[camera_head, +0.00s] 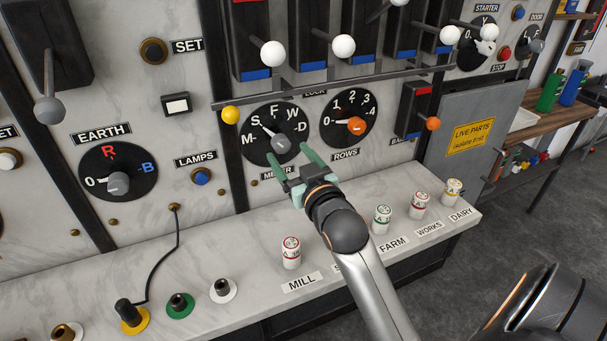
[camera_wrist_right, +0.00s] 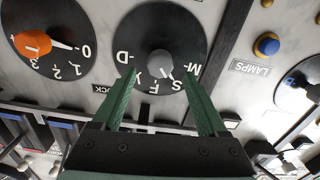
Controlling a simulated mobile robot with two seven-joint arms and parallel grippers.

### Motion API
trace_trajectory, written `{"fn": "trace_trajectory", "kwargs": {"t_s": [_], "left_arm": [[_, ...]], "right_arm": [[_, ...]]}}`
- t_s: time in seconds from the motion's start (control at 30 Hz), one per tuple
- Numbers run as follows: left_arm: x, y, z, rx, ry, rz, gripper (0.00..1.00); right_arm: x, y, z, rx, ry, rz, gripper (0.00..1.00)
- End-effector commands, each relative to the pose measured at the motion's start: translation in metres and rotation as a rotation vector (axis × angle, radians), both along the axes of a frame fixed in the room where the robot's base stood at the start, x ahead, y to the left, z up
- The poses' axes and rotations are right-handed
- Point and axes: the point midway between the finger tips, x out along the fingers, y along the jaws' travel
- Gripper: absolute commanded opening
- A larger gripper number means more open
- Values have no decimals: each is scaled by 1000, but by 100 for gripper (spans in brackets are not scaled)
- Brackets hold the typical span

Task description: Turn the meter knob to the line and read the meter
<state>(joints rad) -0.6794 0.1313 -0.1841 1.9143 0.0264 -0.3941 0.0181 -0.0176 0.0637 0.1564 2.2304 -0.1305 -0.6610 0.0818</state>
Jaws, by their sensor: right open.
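The meter knob (camera_head: 281,145) is a grey knob on a round black dial (camera_head: 265,134) lettered M, S, F, W and D, above the METER label. Its white pointer is turned up and left, close to S. It also shows in the right wrist view (camera_wrist_right: 161,63). My right gripper (camera_head: 287,149) is open, its green fingers reaching to the dial's lower edge. In the right wrist view its fingertips (camera_wrist_right: 161,72) stand apart on either side of the knob, with gaps; how deep they reach is unclear. The METER label is partly hidden by a finger. No meter face is in view.
The ROWS dial (camera_head: 348,119) with an orange knob (camera_head: 357,125) is close on the right. Several small labelled cylinders, one above MILL (camera_head: 291,253), stand on the ledge below. The EARTH dial (camera_head: 118,171) is left.

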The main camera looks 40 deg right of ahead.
Motion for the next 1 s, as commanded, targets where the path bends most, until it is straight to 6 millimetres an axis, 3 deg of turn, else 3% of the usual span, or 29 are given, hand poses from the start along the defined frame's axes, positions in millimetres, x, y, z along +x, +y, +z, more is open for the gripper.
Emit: {"fn": "trace_trajectory", "kwargs": {"t_s": [0.2, 0.4, 1.0], "left_arm": [[0, 0, -6, 0, 0, 0, 50], [0, 0, -8, 0, 0, 0, 50], [0, 0, -8, 0, 0, 0, 50]], "right_arm": [[-43, 10, -2, 1, 1, 0, 76], [-64, 15, -1, 1, 0, 0, 76], [-69, 17, 0, 0, -1, 0, 76]]}}
